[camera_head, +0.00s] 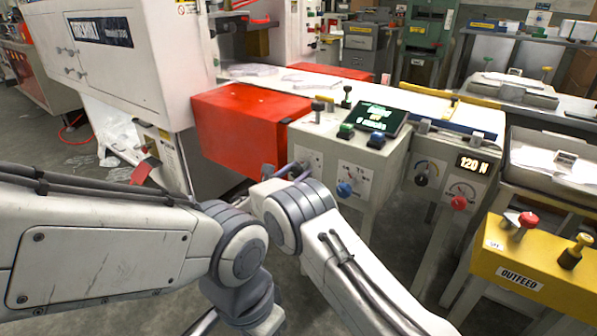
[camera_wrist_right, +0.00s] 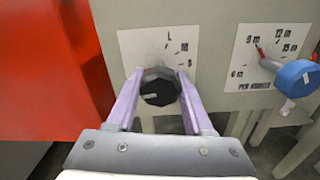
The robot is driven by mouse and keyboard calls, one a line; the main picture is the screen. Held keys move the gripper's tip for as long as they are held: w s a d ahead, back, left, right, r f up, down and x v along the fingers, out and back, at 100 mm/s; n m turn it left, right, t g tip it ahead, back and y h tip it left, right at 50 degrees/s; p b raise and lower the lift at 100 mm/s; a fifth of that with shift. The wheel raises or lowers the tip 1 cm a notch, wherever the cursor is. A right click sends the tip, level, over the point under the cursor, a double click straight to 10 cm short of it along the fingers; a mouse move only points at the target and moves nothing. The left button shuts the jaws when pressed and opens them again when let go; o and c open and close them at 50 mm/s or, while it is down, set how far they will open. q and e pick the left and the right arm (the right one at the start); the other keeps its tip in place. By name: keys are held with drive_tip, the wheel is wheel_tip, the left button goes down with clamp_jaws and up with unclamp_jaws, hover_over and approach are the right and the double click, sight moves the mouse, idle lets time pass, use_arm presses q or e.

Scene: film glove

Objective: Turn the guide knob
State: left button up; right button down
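A black faceted knob (camera_wrist_right: 160,87) with a pale mark on its face sits on a white dial plate lettered L, M and S (camera_wrist_right: 176,45) in the right wrist view. I take it to be the guide knob; no name shows. My right gripper (camera_wrist_right: 160,82) has one purple finger on each side of the knob, and both appear to touch it. In the head view the right gripper (camera_head: 298,168) is at the front of the grey control box (camera_head: 375,165); the knob is largely hidden there. My left arm bends downward and its gripper is out of view.
A blue knob (camera_head: 344,189) with a numbered dial is just right of my right gripper. A red cover (camera_head: 245,125) stands close on the left. A green-lit screen (camera_head: 377,117) tops the box. A yellow outfeed box (camera_head: 540,262) is at the lower right.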

drive_tip(key=m+b, duration=0.4)
drive_tip(key=m, duration=0.1)
drive_tip(key=shift+a+f+b, duration=0.1)
drive_tip(key=shift+f+b, duration=0.05)
drive_tip(key=shift+b, duration=0.15)
drive_tip(key=m+b, duration=0.7)
drive_tip(key=b, duration=0.1)
drive_tip(key=shift+f+m, duration=0.15)
drive_tip(key=shift+m, duration=0.25)
drive_tip(key=m+b, duration=0.8)
drive_tip(key=b, duration=0.4)
drive_tip(key=shift+m, duration=0.3)
drive_tip(key=shift+r+m+b, duration=0.3)
drive_tip(key=shift+m+b, duration=1)
drive_tip(key=shift+b, duration=0.25)
drive_tip(key=shift+c, duration=1.4)
unclamp_jaws()
drive_tip(key=shift+r, duration=0.1)
